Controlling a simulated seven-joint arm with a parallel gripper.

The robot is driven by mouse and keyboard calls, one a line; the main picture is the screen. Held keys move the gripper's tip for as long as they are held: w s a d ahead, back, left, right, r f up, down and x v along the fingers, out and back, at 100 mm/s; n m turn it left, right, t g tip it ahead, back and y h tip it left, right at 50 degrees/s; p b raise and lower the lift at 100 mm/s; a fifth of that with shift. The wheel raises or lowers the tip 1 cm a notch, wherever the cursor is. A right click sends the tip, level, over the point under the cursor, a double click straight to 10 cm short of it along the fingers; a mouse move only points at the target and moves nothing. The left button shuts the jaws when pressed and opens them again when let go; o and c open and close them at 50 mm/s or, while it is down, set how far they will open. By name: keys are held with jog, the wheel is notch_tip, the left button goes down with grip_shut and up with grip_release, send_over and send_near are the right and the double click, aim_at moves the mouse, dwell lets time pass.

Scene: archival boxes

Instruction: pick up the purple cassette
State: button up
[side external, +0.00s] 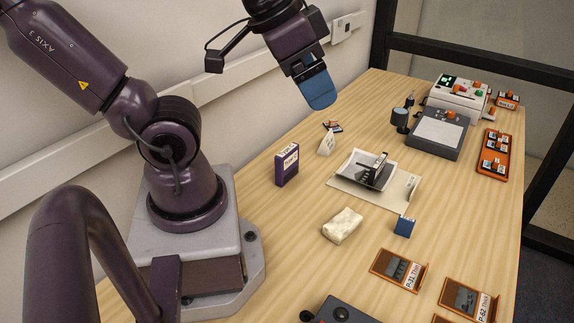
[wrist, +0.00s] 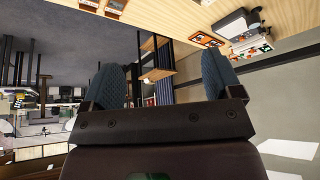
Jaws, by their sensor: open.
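The purple cassette (side external: 287,165) stands upright on the wooden table, left of the table's middle, with a white label on its top and upper front. My gripper (side external: 319,98) hangs high above the table, up and to the right of the cassette and well apart from it. Its blue fingers overlap in the side view. In the wrist view my gripper (wrist: 165,80) has its two blue fingers wide apart with nothing between them. The wrist view faces the room and the table edge; I do not see the cassette there.
A white tray (side external: 340,171) with a dark device lies right of the cassette. A cream block (side external: 342,226) and a small blue box (side external: 404,226) sit nearer the front. A grey device (side external: 436,134) and a white machine (side external: 458,98) stand at the back right. Bare wood surrounds the cassette.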

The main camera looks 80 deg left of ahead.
jog(key=shift+o, duration=1)
jog(key=m+g+y, duration=0.9)
jog(key=g+y, duration=0.2)
jog(key=g, duration=0.1)
send_near(290, 154)
jog(key=x, duration=1)
jog(key=shift+s+a+f, duration=0.1)
jog(key=shift+s, duration=0.1)
